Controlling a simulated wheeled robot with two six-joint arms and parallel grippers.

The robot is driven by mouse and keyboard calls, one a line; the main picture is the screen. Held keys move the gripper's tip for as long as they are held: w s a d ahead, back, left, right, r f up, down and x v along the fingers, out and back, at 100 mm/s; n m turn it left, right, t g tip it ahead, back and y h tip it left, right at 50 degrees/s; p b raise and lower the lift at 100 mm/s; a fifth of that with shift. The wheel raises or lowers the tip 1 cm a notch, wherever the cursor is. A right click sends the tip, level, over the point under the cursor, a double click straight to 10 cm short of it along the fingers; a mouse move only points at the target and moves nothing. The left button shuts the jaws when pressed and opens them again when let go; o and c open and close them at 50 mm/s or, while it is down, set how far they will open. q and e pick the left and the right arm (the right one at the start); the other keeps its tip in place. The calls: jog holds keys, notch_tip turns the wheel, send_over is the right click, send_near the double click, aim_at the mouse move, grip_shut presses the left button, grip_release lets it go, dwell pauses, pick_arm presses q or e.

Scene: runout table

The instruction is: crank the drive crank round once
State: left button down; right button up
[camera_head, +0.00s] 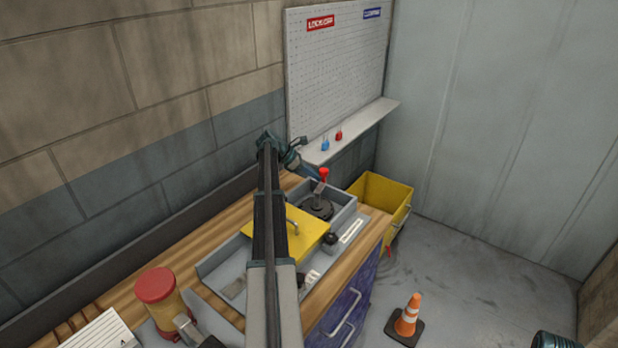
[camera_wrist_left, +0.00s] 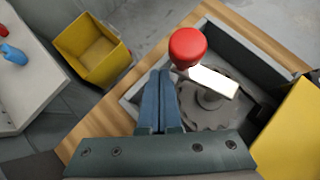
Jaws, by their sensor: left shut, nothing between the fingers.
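The drive crank has a red ball knob (camera_head: 323,172) on a pale arm over a dark round hub (camera_head: 317,207), set in a grey tray on the bench. In the left wrist view the red knob (camera_wrist_left: 187,47) stands at the outer end of the white crank arm (camera_wrist_left: 214,81), above the toothed grey hub (camera_wrist_left: 208,112). My left gripper (camera_head: 313,173) is shut and empty, close beside the knob. In the left wrist view its blue fingers (camera_wrist_left: 161,76) lie just left of and below the knob; contact cannot be told.
A yellow lid with a handle (camera_head: 298,234) lies next to the crank tray. A yellow bin (camera_head: 384,193) stands beyond it, also in the wrist view (camera_wrist_left: 97,55). A red-topped yellow canister (camera_head: 157,293) is at left, an orange cone (camera_head: 407,318) on the floor.

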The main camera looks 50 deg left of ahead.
pick_arm(q)
jog(key=shift+m+g+h, duration=0.3)
jog(key=shift+m+h, duration=0.2)
jog(key=shift+m, duration=0.3)
jog(key=shift+w+d, duration=1.35)
jog(key=shift+d, duration=0.2)
jog(key=s+a+r+p, duration=0.1)
jog(key=a+r+p, duration=0.6)
jog(key=a, duration=0.3)
jog(key=shift+s+a, duration=0.15)
jog(key=shift+a, duration=0.25)
pick_arm(e)
notch_tip(320, 180, up, 7)
jog(key=a, duration=0.1)
jog(key=shift+s+a, duration=0.3)
jog(key=shift+s, duration=0.1)
